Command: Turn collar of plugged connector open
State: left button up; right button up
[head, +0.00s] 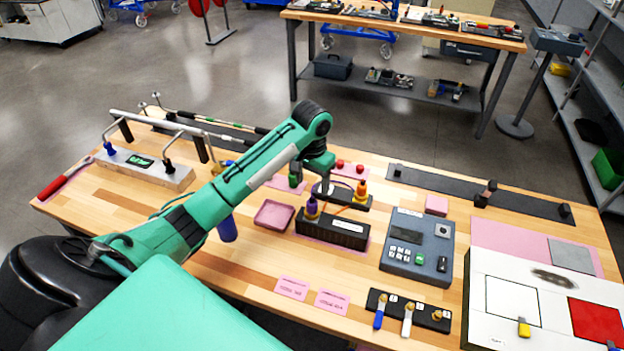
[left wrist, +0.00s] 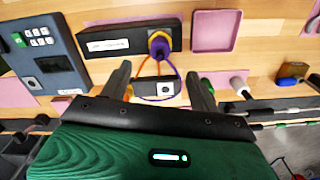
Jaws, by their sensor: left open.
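A long black box (head: 332,232) with a white label stands mid-table, and shows at the top of the left wrist view (left wrist: 112,44). A purple-and-yellow connector (head: 312,208) sits upright on its left end; it shows in the left wrist view (left wrist: 159,46). Whether its collar is turned is too small to tell. Behind the box, an orange-and-yellow connector (head: 360,191) stands by a smaller black block (left wrist: 156,90). Purple and orange cables loop there. My left gripper (head: 322,187) is open and empty above the smaller block, behind the purple connector, apart from both. My right gripper is out of view.
A grey keypad device (head: 417,247) stands right of the box and a pink tray (head: 274,215) left of it. A key rack (head: 408,311) and pink cards (head: 292,288) lie in front. A white panel (head: 540,300) fills the right front corner. Some bare wood lies between.

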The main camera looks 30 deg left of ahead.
pick_arm(q)
jog(key=shift+r, duration=1.3)
